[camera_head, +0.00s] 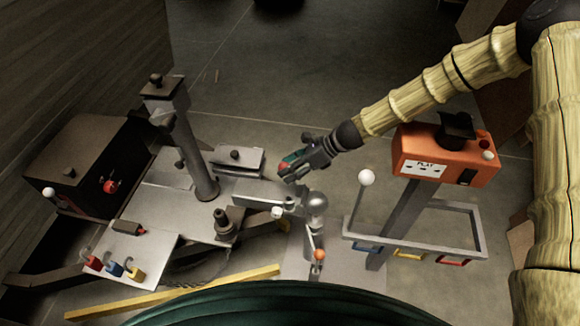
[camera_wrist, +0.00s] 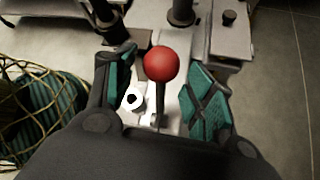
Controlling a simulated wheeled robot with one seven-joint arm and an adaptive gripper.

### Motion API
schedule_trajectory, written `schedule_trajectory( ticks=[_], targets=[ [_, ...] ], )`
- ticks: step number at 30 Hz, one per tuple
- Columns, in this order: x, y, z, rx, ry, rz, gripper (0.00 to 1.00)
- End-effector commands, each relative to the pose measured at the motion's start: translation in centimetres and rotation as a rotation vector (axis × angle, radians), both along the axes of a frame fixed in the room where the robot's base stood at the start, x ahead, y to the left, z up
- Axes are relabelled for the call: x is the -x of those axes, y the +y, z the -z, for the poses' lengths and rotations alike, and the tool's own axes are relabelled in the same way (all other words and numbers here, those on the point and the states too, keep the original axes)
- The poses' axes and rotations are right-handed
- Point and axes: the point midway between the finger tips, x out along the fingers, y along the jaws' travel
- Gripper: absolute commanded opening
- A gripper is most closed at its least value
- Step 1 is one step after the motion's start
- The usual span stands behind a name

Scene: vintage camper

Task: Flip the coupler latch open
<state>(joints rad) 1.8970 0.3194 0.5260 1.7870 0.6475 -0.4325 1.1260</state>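The coupler (camera_head: 265,195) is a grey metal piece at the front of the trailer frame, beside a round grey hitch ball (camera_head: 317,203) in the head view. A red ball knob (camera_wrist: 161,63) on a thin stem stands up from the coupler in the wrist view; it looks like the latch handle. My gripper (camera_wrist: 165,78) is open, with one teal-padded finger on each side of the knob and stem. Gaps show on both sides. In the head view my gripper (camera_head: 292,164) is above the coupler, hiding most of the latch.
A grey jack post (camera_head: 189,145) stands left of the coupler. An orange box (camera_head: 443,153) on a post and a white-ball lever (camera_head: 366,178) stand to the right. A white round part (camera_wrist: 133,98) sits near the left finger. Floor behind is clear.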

Motion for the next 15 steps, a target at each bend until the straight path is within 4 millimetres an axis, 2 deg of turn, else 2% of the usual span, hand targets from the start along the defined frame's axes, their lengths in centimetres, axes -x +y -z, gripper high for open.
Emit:
schedule_trajectory(
  ticks=[8, 15],
  targets=[
    [-0.1, 0.0, -0.5, -0.003, -0.002, 0.0, 0.54],
    [-0.4, -2.0, -2.2, -0.003, -0.003, 0.001, 0.54]
  ],
)
